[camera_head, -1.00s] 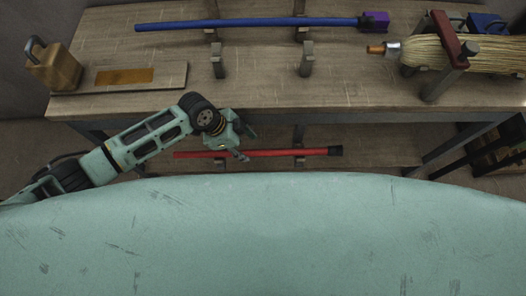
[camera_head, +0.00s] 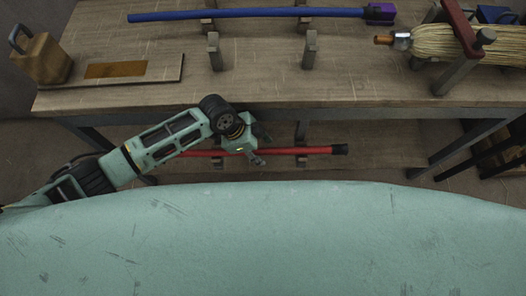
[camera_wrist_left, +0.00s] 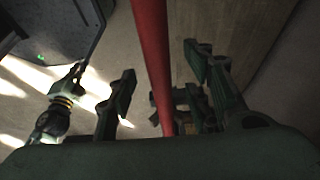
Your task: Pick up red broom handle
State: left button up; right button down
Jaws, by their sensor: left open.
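The red broom handle (camera_head: 312,151) lies level on supports on the lower shelf, with a black cap at its right end. My left gripper (camera_head: 257,155) is open over the handle's middle, and my arm hides part of the handle's left side. In the left wrist view the red handle (camera_wrist_left: 152,55) runs between the spread fingers of my left gripper (camera_wrist_left: 168,90); I cannot tell whether they touch it. What looks like my right gripper (camera_wrist_left: 72,78) shows small at the left of that view; its opening is unclear.
The table edge overhangs the lower shelf (camera_head: 385,150).

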pick_arm(q)
jog(key=shift+r, duration=0.1)
grip_shut()
dwell(0.4)
